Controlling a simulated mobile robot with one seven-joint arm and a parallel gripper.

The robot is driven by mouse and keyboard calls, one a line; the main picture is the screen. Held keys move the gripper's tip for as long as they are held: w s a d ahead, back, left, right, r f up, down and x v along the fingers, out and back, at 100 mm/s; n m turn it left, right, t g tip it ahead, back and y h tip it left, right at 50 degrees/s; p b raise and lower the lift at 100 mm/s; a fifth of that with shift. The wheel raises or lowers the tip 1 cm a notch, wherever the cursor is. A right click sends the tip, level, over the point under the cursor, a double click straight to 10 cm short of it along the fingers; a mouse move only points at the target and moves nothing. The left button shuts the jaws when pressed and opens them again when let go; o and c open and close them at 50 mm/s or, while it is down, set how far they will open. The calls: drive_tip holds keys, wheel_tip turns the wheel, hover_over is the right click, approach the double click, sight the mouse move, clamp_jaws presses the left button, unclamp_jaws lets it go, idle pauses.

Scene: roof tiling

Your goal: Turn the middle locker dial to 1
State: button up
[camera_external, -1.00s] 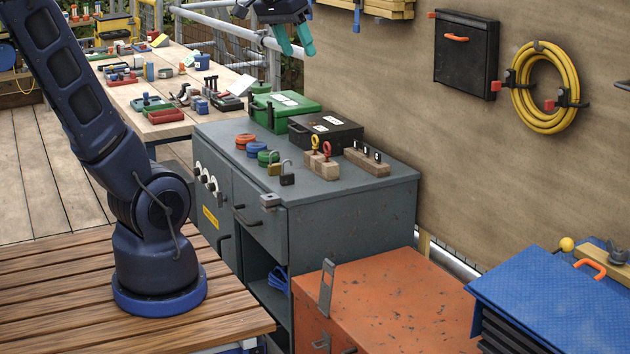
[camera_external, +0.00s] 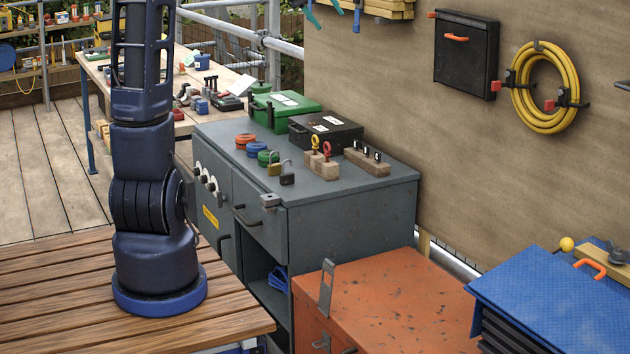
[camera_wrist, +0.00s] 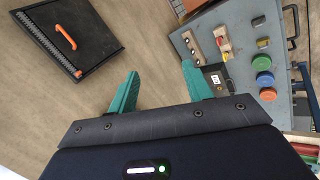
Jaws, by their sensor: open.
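The grey locker cabinet (camera_external: 350,220) stands in the middle of the external view. Its pale round dials are in a slanting row on its left front face, just right of my arm. The middle dial (camera_external: 204,179) sits between the other two; the number it points to is too small to read. My gripper is high above and behind the cabinet, with only its teal fingertips (camera_external: 324,9) at the top edge of the external view. In the wrist view my gripper (camera_wrist: 160,71) is open and empty, apart from the dials, which do not show there.
On the cabinet top are a green case (camera_external: 285,108), a black case (camera_external: 325,132), coloured rings, padlocks and wooden blocks. An orange chest (camera_external: 390,300) stands in front. The wall carries a black box (camera_external: 466,55) and a yellow hose (camera_external: 548,85). A drawer handle (camera_external: 243,217) sticks out near the dials.

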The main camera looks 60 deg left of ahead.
drive_tip(key=s+a+f+n+t, duration=0.15)
drive_tip(key=a+n, duration=0.25)
drive_tip(key=a, duration=1.3)
drive_tip(key=s+a+f+n+t, duration=0.1)
drive_tip(key=s+a+n+t, duration=0.25)
drive_tip(key=a, duration=1.25)
drive_tip(key=s+a+f+n+t+y, duration=0.1)
drive_tip(key=s+a+f+n+y, duration=0.2)
drive_tip(key=s+a, duration=0.9)
drive_tip(key=s+a+f+n+t+y, duration=0.15)
drive_tip(key=s+a+n, duration=0.45)
drive_tip(key=s+a, duration=0.6)
approach(212, 179)
drive_tip(key=a+x, duration=0.1)
drive_tip(key=x, duration=0.6)
drive_tip(key=shift+a+f+m+y, duration=0.25)
drive_tip(key=shift+f+m+y, duration=0.1)
drive_tip(key=shift+f+y, duration=0.1)
drive_tip(key=shift+w, duration=0.15)
drive_tip(key=c, duration=1)
